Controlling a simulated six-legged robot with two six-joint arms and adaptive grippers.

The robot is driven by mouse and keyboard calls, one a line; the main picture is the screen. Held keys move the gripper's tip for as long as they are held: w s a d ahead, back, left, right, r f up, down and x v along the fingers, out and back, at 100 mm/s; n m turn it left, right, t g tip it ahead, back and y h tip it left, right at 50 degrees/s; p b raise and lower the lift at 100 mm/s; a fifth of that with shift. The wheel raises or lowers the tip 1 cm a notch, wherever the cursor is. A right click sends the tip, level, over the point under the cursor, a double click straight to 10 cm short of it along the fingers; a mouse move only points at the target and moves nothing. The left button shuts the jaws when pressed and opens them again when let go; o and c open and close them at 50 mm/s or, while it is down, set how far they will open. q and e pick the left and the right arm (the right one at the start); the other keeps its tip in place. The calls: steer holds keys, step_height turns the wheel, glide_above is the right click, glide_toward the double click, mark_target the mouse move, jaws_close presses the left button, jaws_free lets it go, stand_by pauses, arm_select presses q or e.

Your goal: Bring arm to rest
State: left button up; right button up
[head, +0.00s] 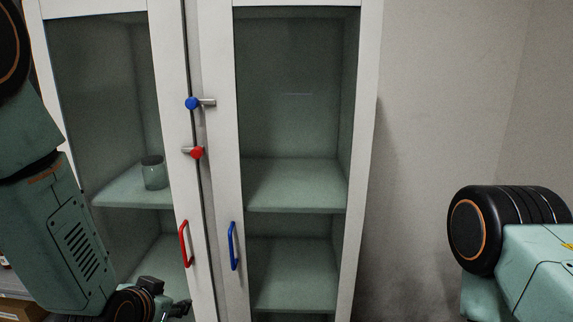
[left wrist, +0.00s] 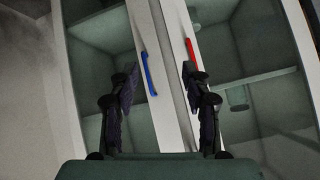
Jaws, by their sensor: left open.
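My left arm comes in along the left side of the head view. Its gripper (head: 180,308) is at the bottom edge, partly cut off, in front of the cabinet's left door. In the left wrist view my left gripper (left wrist: 160,88) has its two dark fingers apart, with nothing between them. That view looks upside down, with the blue handle (left wrist: 149,74) and red handle (left wrist: 191,53) beyond the fingers. Of my right arm only a teal and black part shows at the right of the head view; its gripper is not visible.
A white cabinet (head: 212,35) with glass doors stands ahead. It has a red handle (head: 185,243), a blue handle (head: 233,246), a blue knob (head: 192,103) and a red knob (head: 197,152). A lidded jar (head: 154,174) stands on its left shelf. Bare wall lies to the right.

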arm_select(q)
steer(key=s+f+n+g+b, duration=0.4)
steer(key=s+f+g+b, duration=0.3)
steer(key=s+f, duration=2.2)
steer(key=s+g, duration=0.2)
steer(key=s, duration=0.2)
steer(key=shift+f+g, duration=0.3)
steer(key=shift+g, duration=0.1)
steer(key=shift+s, duration=0.1)
